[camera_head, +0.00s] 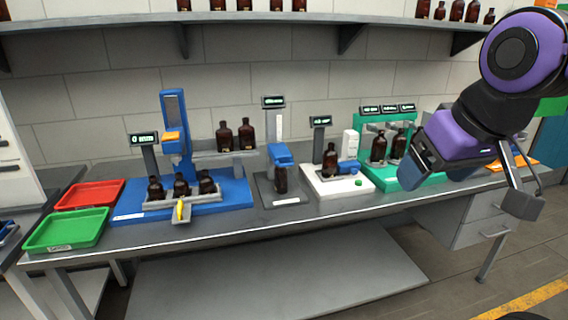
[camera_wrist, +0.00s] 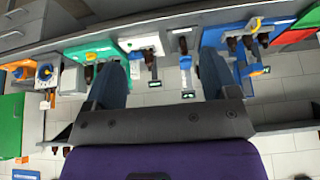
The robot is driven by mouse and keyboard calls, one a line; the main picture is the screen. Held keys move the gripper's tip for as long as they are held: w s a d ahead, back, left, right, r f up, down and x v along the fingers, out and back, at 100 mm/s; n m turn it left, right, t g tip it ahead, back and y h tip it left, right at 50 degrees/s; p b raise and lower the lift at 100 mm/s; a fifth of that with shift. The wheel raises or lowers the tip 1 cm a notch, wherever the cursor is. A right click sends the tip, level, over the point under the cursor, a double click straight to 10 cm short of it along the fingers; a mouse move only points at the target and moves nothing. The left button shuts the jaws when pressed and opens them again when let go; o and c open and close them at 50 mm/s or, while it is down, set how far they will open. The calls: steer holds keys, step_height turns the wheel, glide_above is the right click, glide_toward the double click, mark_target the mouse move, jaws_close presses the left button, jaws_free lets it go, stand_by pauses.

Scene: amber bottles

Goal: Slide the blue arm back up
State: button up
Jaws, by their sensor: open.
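At the middle station, a blue arm (camera_head: 280,154) sits low on an upright white column (camera_head: 279,122), just above or touching a brown bottle (camera_head: 281,180); I cannot tell which. The bottle stands on a dark base plate (camera_head: 290,200). The same blue arm appears upside down in the wrist view (camera_wrist: 185,62). My gripper (camera_head: 468,190) is at the right, its fingers spread and empty, well apart from the blue arm. In the wrist view, my gripper (camera_wrist: 161,62) shows both fingers with the bench beyond them.
A blue station (camera_head: 235,194) with a tall column and bottles stands left. A white scale (camera_head: 325,186) and a green station (camera_head: 410,177) stand right of the blue arm. Red (camera_head: 90,194) and green (camera_head: 66,230) trays lie far left. A shelf (camera_head: 250,17) runs above.

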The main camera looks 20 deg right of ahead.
mark_target(286, 165)
steer(key=w+a+f+t, duration=0.2)
steer(key=w+f+t, duration=0.1)
steer(key=w, duration=1.2)
steer(key=w+a+f+t, duration=0.1)
steer(key=w+f+t, duration=0.25)
steer(key=w, duration=1.15)
steer(key=w+a+f+t, duration=0.25)
steer(key=w+f, duration=0.35)
steer(key=f, duration=0.3)
steer(key=w+a+f+t, duration=0.1)
steer(key=w+f+t, duration=0.4)
steer(key=f, duration=0.4)
steer(key=shift+g, duration=0.6)
steer(key=w, duration=1.2)
steer(key=shift+a+f, duration=0.1)
steer(key=shift+a, duration=0.05)
